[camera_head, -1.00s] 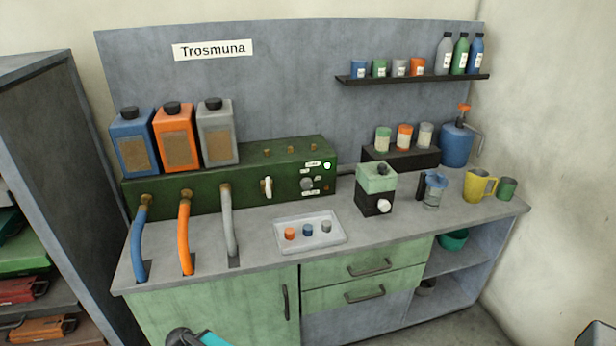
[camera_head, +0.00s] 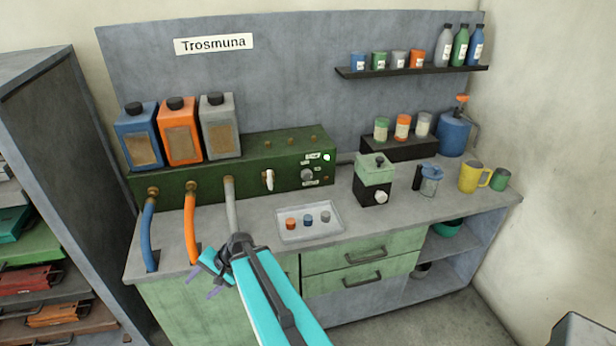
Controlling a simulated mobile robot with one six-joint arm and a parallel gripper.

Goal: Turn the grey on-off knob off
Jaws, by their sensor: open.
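The grey on-off knob (camera_head: 307,175) sits on the front of the green panel box (camera_head: 230,168), towards its right end. Small white labels are above and below it, and a green light (camera_head: 326,157) shows at its upper right. The knob's exact setting is too small to read. My gripper (camera_head: 212,287) is open and empty, in front of the counter's front edge at the lower left. It is well apart from the knob, lower and to the left. My arm hides the lower end of the grey hose.
A white lever (camera_head: 268,180) is left of the knob. Blue (camera_head: 149,225), orange (camera_head: 190,222) and grey (camera_head: 231,204) hoses run down from the box. A white tray (camera_head: 340,233) with coloured caps lies below the knob. A green-and-black device (camera_head: 374,180) stands to the right.

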